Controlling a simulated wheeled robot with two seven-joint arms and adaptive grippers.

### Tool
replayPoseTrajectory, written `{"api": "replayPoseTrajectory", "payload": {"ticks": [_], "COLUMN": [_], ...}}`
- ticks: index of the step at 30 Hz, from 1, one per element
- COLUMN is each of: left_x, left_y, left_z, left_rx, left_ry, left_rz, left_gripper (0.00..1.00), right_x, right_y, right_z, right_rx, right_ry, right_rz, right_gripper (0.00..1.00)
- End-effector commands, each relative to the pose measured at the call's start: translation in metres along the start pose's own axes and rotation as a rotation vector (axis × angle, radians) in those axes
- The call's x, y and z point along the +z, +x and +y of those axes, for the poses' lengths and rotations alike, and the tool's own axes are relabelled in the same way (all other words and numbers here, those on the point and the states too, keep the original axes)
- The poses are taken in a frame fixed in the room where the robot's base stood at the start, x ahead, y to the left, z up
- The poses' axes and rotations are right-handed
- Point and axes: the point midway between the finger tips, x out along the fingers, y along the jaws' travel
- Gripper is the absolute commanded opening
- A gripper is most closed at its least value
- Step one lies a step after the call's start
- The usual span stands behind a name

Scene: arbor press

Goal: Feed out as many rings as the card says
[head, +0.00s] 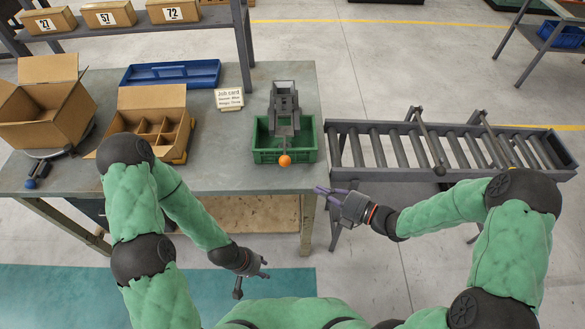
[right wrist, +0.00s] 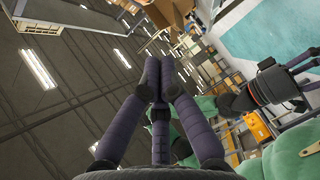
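The job card (head: 229,98) stands on the grey bench; its heading reads "Job card", but I cannot read the small lines below surely. A grey hopper-like device (head: 284,103) stands at a green crate (head: 268,155), with an orange knob (head: 285,160) at its front. I cannot make out any rings. My left gripper (head: 254,278) is open and empty, low in front of the bench. My right gripper (head: 325,192) is right of the orange knob and apart from it. Its purple fingers (right wrist: 160,75) lie together, with nothing seen between them.
On the bench (head: 225,170) are a divided carton (head: 150,97), an open box (head: 48,105) on a turntable with a blue knob (head: 30,183), and a blue tray (head: 172,74). A roller conveyor (head: 395,150) stands at right. Numbered boxes (head: 108,15) sit on a shelf behind.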

Motion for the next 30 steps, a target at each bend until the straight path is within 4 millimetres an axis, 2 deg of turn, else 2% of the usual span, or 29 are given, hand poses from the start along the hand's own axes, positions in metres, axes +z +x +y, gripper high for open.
{"api": "replayPoseTrajectory", "payload": {"ticks": [4,8,23,30], "left_x": [0.000,0.000,0.000,0.000], "left_y": [-0.002,-0.002,-0.003,-0.003], "left_z": [0.001,0.001,0.001,0.001], "left_rx": [0.000,0.000,0.000,0.000], "left_ry": [0.000,0.000,0.000,0.000], "left_rz": [0.000,0.000,0.000,0.000], "left_gripper": [0.40,0.40,0.40,0.40], "right_x": [-0.003,-0.004,-0.007,0.017], "right_y": [-0.003,0.009,0.099,0.118], "right_z": [-0.001,-0.001,-0.002,-0.001], "right_rx": [-0.007,-0.007,-0.007,-0.007], "right_ry": [-0.039,-0.039,-0.036,-0.037], "right_rz": [0.020,0.024,0.024,0.019], "right_gripper": [0.00,0.00,0.00,0.00]}}
